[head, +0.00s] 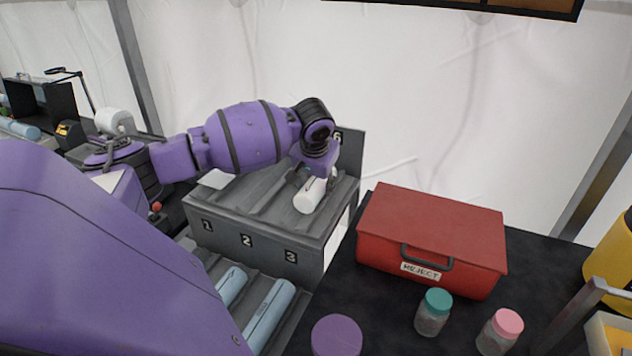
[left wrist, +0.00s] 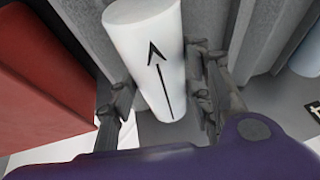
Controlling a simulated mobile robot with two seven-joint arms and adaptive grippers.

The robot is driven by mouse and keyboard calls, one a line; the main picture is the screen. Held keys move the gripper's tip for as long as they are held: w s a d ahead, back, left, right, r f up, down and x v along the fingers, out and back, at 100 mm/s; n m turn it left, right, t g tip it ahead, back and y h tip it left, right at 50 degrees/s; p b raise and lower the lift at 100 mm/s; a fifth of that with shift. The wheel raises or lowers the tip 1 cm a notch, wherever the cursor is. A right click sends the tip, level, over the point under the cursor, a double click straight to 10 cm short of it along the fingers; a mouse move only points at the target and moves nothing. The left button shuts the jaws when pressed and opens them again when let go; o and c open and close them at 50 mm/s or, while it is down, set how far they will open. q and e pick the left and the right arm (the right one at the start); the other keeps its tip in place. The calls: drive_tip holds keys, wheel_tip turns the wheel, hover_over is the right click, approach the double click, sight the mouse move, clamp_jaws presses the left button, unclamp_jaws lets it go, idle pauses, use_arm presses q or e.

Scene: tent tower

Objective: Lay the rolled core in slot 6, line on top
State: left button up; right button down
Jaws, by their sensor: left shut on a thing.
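The rolled core (head: 309,197) is a white cylinder over the right-hand groove of the grey slotted rack (head: 266,214). A label 6 (head: 338,137) shows on the upright panel behind that groove. My left gripper (head: 314,178) is shut on the core's far part. In the left wrist view the core (left wrist: 142,42) lies between the fingers of my left gripper (left wrist: 163,98). A black line with an arrowhead (left wrist: 160,78) faces that camera. I cannot tell whether the core touches the groove. My right gripper is not in view.
Labels 1, 2 and 3 mark the rack's front. Light-blue rolls (head: 268,312) lie in the lower level. A red reject box (head: 432,235) stands close to the rack's right. Jars (head: 433,313) and a purple lid (head: 336,336) stand in front on the black table.

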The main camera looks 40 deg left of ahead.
use_arm(q)
drive_tip(key=o, duration=1.6)
drive_tip(key=shift+o, duration=0.2)
drive_tip(key=shift+f, duration=0.1)
drive_tip(key=v, duration=1.2)
